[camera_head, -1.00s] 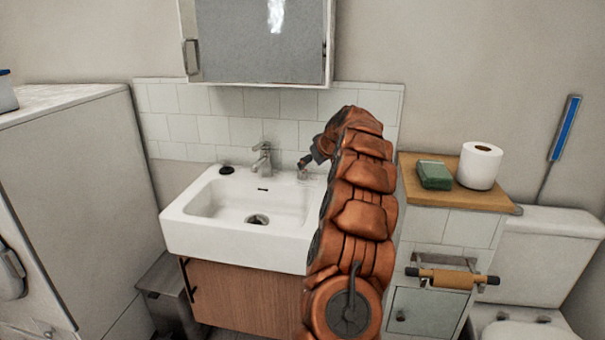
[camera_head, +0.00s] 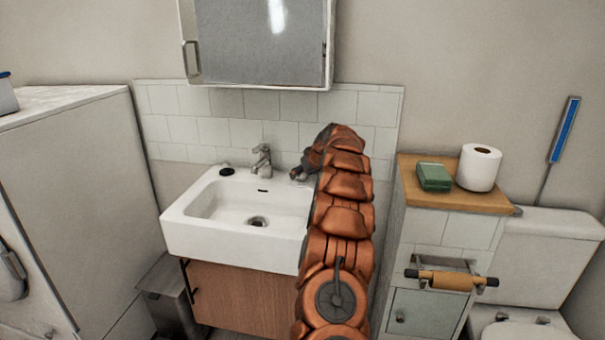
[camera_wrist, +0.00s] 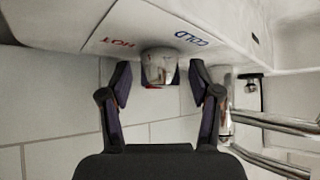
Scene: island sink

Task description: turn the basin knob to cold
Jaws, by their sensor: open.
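In the wrist view, the shiny metal basin knob (camera_wrist: 159,66) sits between the two fingers of my gripper (camera_wrist: 160,88). The fingers are apart, one on each side of the knob; I cannot tell whether either touches it. A red HOT label (camera_wrist: 120,43) and a blue COLD label (camera_wrist: 192,39) are on the white surface beside the knob. In the head view, the white basin (camera_head: 210,240) has a metal faucet (camera_head: 262,157) at its back. My gripper (camera_head: 298,173) is at the back right of the basin, and the knob is hidden there.
A mirror cabinet (camera_head: 258,45) hangs above the basin. A wooden-topped unit (camera_head: 480,197) with a green box (camera_head: 434,177) and a paper roll (camera_head: 479,167) stands right of my arm. Metal pipes (camera_wrist: 275,125) show at the right in the wrist view.

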